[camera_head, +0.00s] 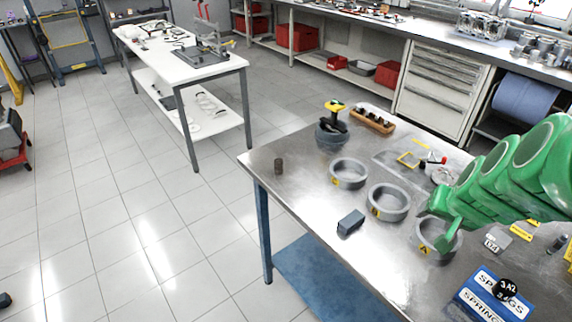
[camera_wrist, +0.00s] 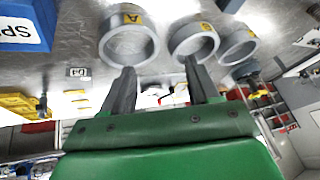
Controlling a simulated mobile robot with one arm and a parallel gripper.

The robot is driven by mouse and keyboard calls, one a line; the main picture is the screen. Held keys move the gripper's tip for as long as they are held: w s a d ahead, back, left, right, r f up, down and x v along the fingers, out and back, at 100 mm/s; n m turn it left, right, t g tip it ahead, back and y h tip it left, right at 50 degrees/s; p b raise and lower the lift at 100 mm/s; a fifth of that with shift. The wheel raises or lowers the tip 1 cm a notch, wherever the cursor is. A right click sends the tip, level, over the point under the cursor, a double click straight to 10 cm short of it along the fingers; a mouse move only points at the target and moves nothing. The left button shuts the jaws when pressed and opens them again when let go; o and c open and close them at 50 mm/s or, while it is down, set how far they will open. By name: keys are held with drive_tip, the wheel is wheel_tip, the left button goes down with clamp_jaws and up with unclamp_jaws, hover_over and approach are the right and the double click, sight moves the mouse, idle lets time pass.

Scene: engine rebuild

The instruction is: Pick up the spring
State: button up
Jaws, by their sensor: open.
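The blue box also shows in the wrist view (camera_wrist: 22,28). My green gripper (camera_wrist: 160,80) is open and empty, its two fingers apart. In the head view it is at the right, over the grey dish A (camera_head: 436,236), far from the cylinder.
Two more grey dishes, the middle one (camera_head: 388,202) and the back one (camera_head: 348,173), stand in a row. A grey block (camera_head: 350,222) lies near the front edge. A dark pot (camera_head: 331,134) and a wooden rack (camera_head: 372,121) stand at the back.

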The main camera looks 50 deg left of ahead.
drive_tip(key=s+a+f+n+t+y, duration=0.1)
drive_tip(key=a+f, duration=0.1)
drive_tip(key=a, duration=0.9)
drive_tip(key=a+f+n+t+y, duration=0.1)
drive_tip(key=a+f, duration=0.2)
drive_tip(key=a, duration=0.9)
drive_tip(key=s+a+f+t+y, duration=0.1)
drive_tip(key=a+f+t, duration=0.1)
drive_tip(key=a, duration=0.9)
drive_tip(key=shift+s+a+f+n+y, duration=0.2)
drive_tip(key=shift+s+f+n+y, duration=0.1)
drive_tip(key=shift+n+y, duration=0.1)
drive_tip(key=t+y, duration=0.1)
drive_tip(key=t, duration=0.1)
approach(279, 161)
drive_tip(key=shift+w+a+f+n, duration=0.2)
drive_tip(key=shift+w+a+f, duration=0.1)
drive_tip(key=shift+w+f, duration=0.25)
drive_tip(key=shift+w+a+f+n, duration=0.2)
drive_tip(key=shift+w+a+f, duration=0.05)
drive_tip(key=shift+w+f, duration=0.25)
drive_tip(key=shift+x, duration=1.35)
drive_tip(key=shift+w+a+f, duration=0.2)
drive_tip(key=shift+w+a, duration=0.85)
drive_tip(key=shift+a, duration=0.1)
drive_tip(key=shift+x, duration=1.1)
drive_tip(key=c, duration=1)
